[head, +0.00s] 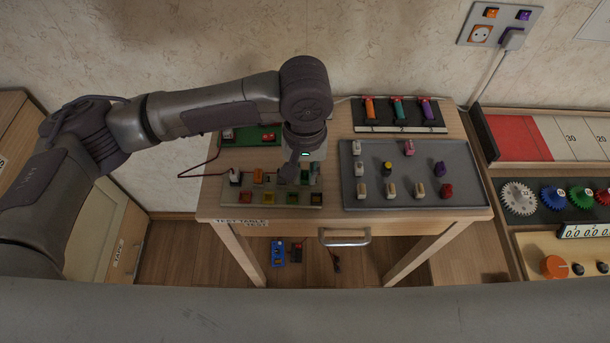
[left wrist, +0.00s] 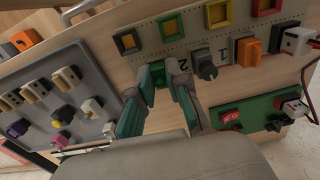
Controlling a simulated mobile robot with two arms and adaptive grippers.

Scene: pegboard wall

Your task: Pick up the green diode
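My left gripper (head: 290,172) points down over the small component board (head: 228,201) at the left of the table. In the left wrist view its two fingers (left wrist: 158,88) stand apart. A green piece, which looks like the green diode (left wrist: 160,71), shows between and just beyond the fingertips, partly hidden by them. I cannot tell whether they touch it. My right gripper is not in view.
A grey board (head: 375,172) with several small knobs lies to the right on the table. Behind it is a dark board with several coloured levers (head: 398,110). A green board (head: 240,136) lies behind the component board. Gears (head: 553,196) sit at the far right.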

